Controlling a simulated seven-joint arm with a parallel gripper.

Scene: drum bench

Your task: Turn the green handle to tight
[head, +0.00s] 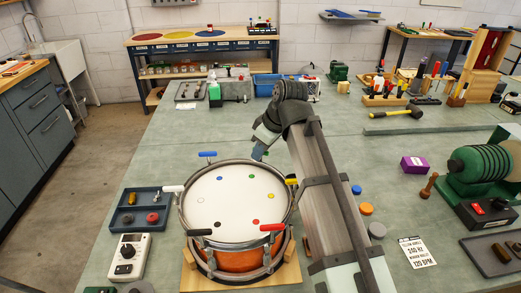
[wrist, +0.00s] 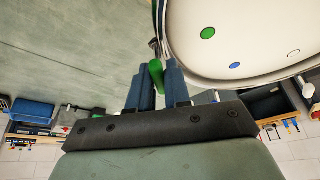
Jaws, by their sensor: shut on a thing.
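The drum (head: 235,205) stands on a wooden base on the bench, with a white head and an orange shell. Coloured handles sit around its rim: blue (head: 208,154), white (head: 173,188), black (head: 199,232), red (head: 272,228) and yellow (head: 291,181). In the wrist view the green handle (wrist: 156,75) stands between the two blue fingers of my gripper (wrist: 157,82), which is shut on it beside the drum's rim (wrist: 172,62). A green dot (wrist: 208,33) marks the drum head nearby. In the head view my gripper (head: 258,152) is at the drum's far right rim, and my arm hides much of that side.
A blue tray (head: 122,227) and a white meter (head: 128,258) lie left of the drum. Coloured caps (head: 366,209), a printed card (head: 417,252) and a green machine (head: 478,175) are to the right. The bench beyond the drum's left is mostly clear.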

